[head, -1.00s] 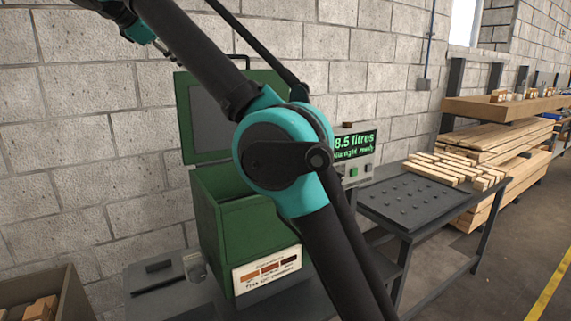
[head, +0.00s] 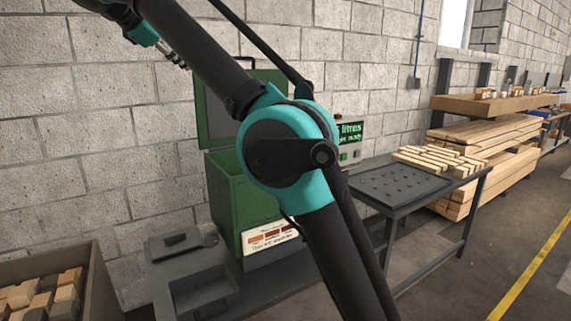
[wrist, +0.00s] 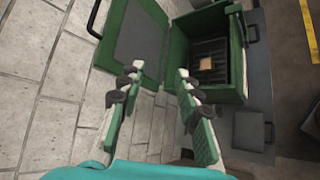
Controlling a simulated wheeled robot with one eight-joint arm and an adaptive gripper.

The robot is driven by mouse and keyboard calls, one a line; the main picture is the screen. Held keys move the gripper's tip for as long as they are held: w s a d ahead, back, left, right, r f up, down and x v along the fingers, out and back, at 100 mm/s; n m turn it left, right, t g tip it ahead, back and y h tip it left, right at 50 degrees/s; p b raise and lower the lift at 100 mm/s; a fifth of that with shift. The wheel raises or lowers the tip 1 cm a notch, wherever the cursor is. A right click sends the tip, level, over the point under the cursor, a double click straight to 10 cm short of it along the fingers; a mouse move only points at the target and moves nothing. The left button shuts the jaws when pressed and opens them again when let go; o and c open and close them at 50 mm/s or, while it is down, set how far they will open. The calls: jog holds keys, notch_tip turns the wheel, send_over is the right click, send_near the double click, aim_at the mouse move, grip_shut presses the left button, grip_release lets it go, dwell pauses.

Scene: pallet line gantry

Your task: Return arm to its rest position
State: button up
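My arm crosses the middle of the head view, with its upper part reaching to the top left. In the head view the green box (head: 222,205) stands partly behind my arm.
A crate (head: 100,285) of wooden blocks stands at bottom left. A grey bench (head: 165,305) holds a shallow tray (head: 207,292). A display (head: 349,130) with green text is behind my arm. A dark pegged table (head: 395,188) carries wooden strips (head: 440,160). Floor at right is clear.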

jog(key=w+d+f+m+g, duration=0.2)
jog(key=w+d+f+m, duration=0.15)
jog(key=d+f, duration=0.4)
jog(key=w+d+f+m+g, duration=0.2)
jog(key=w+d+f, duration=0.3)
jog(key=d+f, duration=0.3)
jog(key=s+d+f+m+g+y, duration=0.1)
jog(key=d+f+m, duration=0.1)
jog(key=d+f, duration=0.6)
jog(key=s+d+f+m+g, duration=0.1)
jog(key=d+f+m, duration=0.2)
jog(key=d+f, duration=0.5)
jog(key=s+d+f+m+y, duration=0.1)
jog(key=s+d+f+m, duration=0.1)
jog(key=s+d+f, duration=0.3)
jog(key=s+d+f+m+g, duration=0.1)
jog(key=s+f, duration=0.1)
jog(key=f, duration=0.6)
jog(key=s+d+f+m+y, duration=0.1)
jog(key=s+d+f+m, duration=0.1)
jog(key=s+d+f, duration=0.3)
jog(key=s+d+f+m, duration=0.1)
jog(key=s+f+m, duration=0.1)
jog(key=s+f, duration=0.4)
jog(key=s+d+f+m+y, duration=0.1)
jog(key=s+d+f+m, duration=0.1)
jog(key=s+f, duration=0.5)
jog(key=shift+s+d+f+y, duration=0.25)
jog(key=shift+s+f+y, duration=0.05)
jog(key=shift+f, duration=0.3)
